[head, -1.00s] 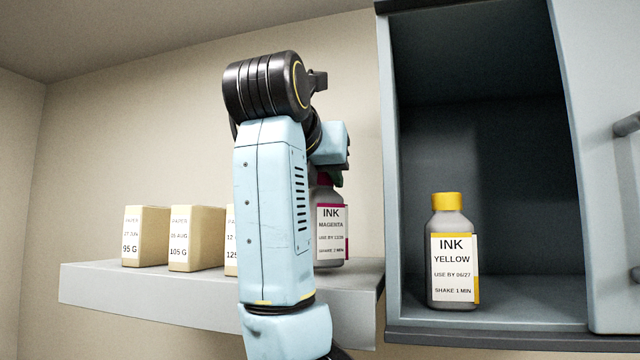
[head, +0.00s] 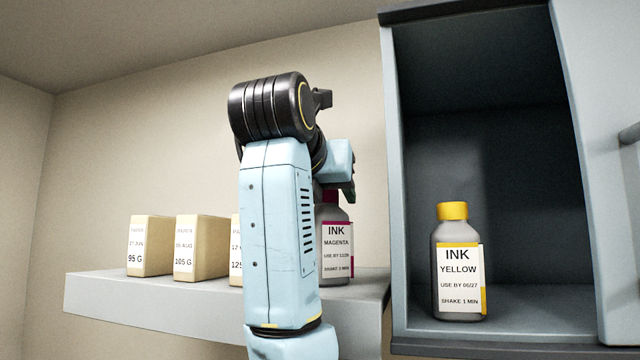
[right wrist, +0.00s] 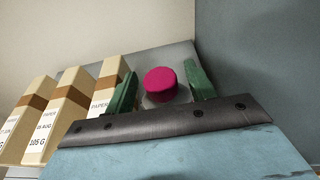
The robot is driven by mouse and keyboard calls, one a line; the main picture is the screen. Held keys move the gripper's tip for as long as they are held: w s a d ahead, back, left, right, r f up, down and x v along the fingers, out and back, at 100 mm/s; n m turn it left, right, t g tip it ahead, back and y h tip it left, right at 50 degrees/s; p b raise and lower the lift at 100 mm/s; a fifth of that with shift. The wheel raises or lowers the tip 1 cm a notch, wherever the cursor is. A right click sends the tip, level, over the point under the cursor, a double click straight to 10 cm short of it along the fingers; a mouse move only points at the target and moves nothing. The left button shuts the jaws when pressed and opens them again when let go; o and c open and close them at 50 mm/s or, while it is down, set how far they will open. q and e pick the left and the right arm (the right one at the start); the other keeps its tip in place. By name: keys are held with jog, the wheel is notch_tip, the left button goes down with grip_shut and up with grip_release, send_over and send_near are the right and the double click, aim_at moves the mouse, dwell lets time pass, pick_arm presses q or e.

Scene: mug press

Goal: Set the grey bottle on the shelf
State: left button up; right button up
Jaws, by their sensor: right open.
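A grey bottle with a white INK MAGENTA label (head: 337,250) and a magenta cap (right wrist: 160,84) stands upright on the pale wall shelf (head: 150,297). My right gripper (right wrist: 160,72) is open around this cap, with one green finger on each side. In the head view my right arm hides part of this bottle and most of the gripper. A second grey bottle, with a yellow cap and an INK YELLOW label (head: 459,265), stands upright in the open cabinet (head: 530,322). My left gripper is not in view.
Tan paper boxes (head: 151,246) stand in a row on the shelf, left of the magenta bottle. The cabinet's side wall (head: 397,200) rises at the shelf's right end. The cabinet door (head: 610,180) is open at the right.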

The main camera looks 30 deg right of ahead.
jog(key=b+v, duration=0.6)
jog(key=v, duration=0.6)
jog(key=shift+b, duration=0.35)
jog(key=shift+r, duration=0.15)
